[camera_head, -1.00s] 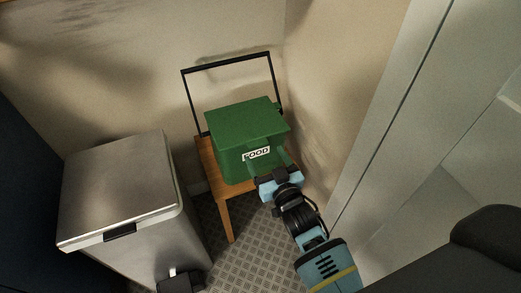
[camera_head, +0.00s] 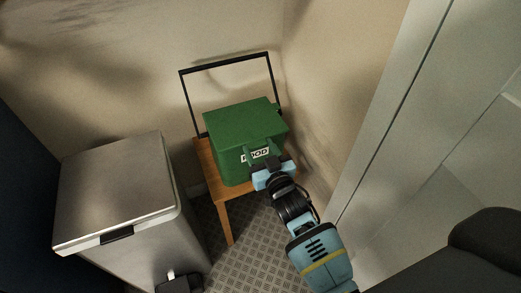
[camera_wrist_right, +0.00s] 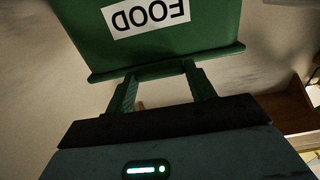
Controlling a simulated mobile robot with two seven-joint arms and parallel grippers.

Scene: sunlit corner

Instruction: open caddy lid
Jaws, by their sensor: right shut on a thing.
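The green caddy (camera_head: 235,150) with a white FOOD label (camera_head: 255,155) sits on a wooden stool (camera_head: 224,208). Its flat green lid (camera_head: 240,118) looks closed in the head view. My left gripper is out of view.
A steel pedal bin (camera_head: 115,190) stands left of the stool. A thin black frame (camera_head: 224,64) rises behind the caddy. Walls close in behind and at the right, with a pale cabinet (camera_head: 385,130) on the right. Patterned floor (camera_head: 240,268) shows in front.

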